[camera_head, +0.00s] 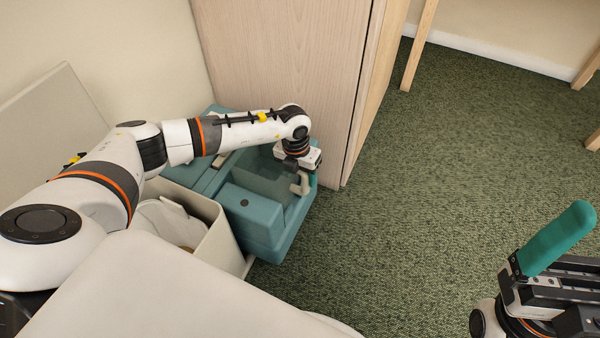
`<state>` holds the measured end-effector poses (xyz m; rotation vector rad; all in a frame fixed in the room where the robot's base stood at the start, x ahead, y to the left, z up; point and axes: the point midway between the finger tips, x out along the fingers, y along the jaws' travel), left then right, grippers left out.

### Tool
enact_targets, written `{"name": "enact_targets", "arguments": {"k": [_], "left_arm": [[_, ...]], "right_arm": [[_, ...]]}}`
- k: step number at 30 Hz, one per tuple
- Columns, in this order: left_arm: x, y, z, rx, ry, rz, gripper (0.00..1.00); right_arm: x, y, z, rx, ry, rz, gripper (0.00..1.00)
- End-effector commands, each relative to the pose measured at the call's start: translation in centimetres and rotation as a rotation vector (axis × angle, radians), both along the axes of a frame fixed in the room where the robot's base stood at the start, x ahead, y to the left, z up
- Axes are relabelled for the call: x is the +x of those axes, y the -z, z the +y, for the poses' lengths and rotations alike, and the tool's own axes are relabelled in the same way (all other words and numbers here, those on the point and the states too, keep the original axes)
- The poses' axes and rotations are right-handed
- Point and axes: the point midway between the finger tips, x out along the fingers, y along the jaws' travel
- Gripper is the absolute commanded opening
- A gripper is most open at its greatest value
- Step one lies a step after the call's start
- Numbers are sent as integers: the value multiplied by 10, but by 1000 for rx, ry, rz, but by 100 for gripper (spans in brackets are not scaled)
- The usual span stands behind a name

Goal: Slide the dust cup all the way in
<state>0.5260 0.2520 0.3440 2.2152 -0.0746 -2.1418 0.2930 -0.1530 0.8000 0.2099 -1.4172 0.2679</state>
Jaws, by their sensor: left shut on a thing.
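A teal vacuum machine (252,219) stands on the carpet against the wooden cabinet. Its dust cup (262,172) looks like a darker, see-through teal box set in the body. My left gripper (303,184) is at the right end of the cup, pointing down, shut on what looks like the cup's pale handle. My wrist and forearm hide part of the cup and the machine's back, so I cannot tell how deep the cup sits. My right gripper (556,238) is at the lower right, far from the machine; one teal finger shows, and the gap is not visible.
A wooden cabinet (280,55) rises right behind the machine. A beige open bin (215,235) with pale contents stands close at its left. Green carpet (430,190) is clear to the right, with wooden furniture legs (418,45) farther back.

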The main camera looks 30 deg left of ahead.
Motion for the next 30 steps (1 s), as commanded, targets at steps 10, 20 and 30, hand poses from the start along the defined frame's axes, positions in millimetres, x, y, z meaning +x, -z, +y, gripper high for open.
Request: {"name": "enact_targets", "arguments": {"k": [10,20,30], "left_arm": [[0,1,0,0,0,0,28],[0,6,0,0,0,-1,28],[0,6,0,0,0,-1,84]], "right_arm": [[0,0,0,0,0,0,100],[0,0,0,-1,0,-3,100],[0,-1,0,-1,0,-3,100]]}}
